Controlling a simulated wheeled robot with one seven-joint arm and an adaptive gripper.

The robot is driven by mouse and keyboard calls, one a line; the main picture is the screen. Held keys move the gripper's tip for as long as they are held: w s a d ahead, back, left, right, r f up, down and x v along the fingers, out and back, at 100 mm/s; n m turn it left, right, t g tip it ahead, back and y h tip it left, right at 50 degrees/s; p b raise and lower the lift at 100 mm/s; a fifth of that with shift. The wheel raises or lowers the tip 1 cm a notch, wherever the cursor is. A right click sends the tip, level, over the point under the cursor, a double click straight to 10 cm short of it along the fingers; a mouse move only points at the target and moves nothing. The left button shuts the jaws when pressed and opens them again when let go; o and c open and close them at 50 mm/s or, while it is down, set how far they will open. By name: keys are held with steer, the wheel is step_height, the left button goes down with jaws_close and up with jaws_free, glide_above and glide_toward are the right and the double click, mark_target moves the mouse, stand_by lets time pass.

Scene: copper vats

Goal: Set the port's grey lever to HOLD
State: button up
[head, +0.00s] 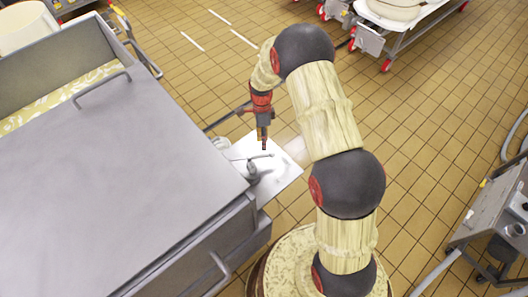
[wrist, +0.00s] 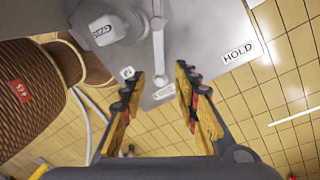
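The port's plate (head: 284,180) juts from the side of the big grey vat in the head view. The grey lever (wrist: 158,55) is a slim bar in the wrist view. It runs from a round pivot near the top down towards a partly readable label (wrist: 164,91). The HOLD label (wrist: 238,52) is to the right, away from the lever's end. My gripper (wrist: 160,90) is open, with one finger on each side of the lever's end in the picture. I cannot tell whether either finger touches it. In the head view my gripper (head: 264,147) points down over the plate.
A grey capped fitting (wrist: 118,28) with a printed tag stands left of the lever. A small label (wrist: 127,73) lies by the left finger. The vat (head: 110,170) fills the left of the head view. Tiled floor (head: 420,130) is open to the right.

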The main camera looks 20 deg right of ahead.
mark_target(264, 155)
steer(key=f, duration=0.2)
steer(key=s+f+b, duration=0.1)
steer(key=f, duration=0.4)
steer(key=shift+s+a+f+b, duration=0.1)
steer(key=shift+s+a+b, duration=0.05)
steer(key=shift+s+b, duration=0.15)
steer(key=shift+c, duration=0.5)
jaws_close()
steer(key=shift+w, duration=0.1)
